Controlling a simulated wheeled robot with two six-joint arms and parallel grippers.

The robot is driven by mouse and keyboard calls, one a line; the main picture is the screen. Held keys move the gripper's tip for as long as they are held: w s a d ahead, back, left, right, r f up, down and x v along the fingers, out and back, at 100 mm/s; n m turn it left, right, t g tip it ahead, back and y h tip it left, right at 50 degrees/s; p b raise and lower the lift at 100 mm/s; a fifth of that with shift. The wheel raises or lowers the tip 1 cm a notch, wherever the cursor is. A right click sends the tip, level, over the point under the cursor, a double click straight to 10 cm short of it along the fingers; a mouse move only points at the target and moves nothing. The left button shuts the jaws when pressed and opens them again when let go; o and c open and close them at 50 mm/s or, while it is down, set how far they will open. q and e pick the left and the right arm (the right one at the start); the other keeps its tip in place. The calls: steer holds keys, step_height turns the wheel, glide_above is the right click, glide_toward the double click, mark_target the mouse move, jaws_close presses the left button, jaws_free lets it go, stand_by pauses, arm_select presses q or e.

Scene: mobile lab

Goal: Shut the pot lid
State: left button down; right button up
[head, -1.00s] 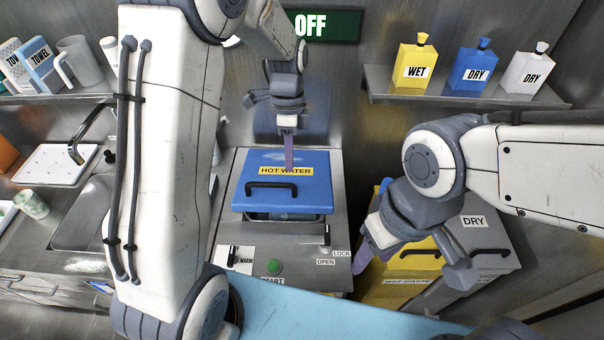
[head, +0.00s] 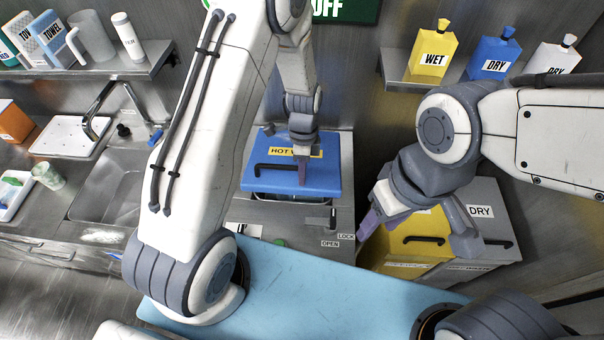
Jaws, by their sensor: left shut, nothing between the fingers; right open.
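The pot's blue lid (head: 328,178), labelled HOT WATER, has a black handle (head: 275,168) along its front. The lid lies over the steel pot unit (head: 275,213), with a narrow dark gap under its front edge. My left gripper (head: 302,180) is shut and empty, pointing down over the lid beside the handle's right end. It hides part of the label; I cannot tell whether its tip touches the lid. My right gripper (head: 371,222) is open and empty, in front of the yellow bin, away from the lid.
A yellow bin lid (head: 425,225) and a grey lid marked DRY (head: 492,232) stand to the right. Bottles, such as the yellow WET one (head: 433,48), stand on the right shelf. A sink (head: 107,185) is on the left. My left upper arm blocks much of the centre-left view.

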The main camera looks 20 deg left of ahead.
arm_select(q)
steer(key=shift+s+f, duration=0.15)
steer(key=shift+f, duration=0.3)
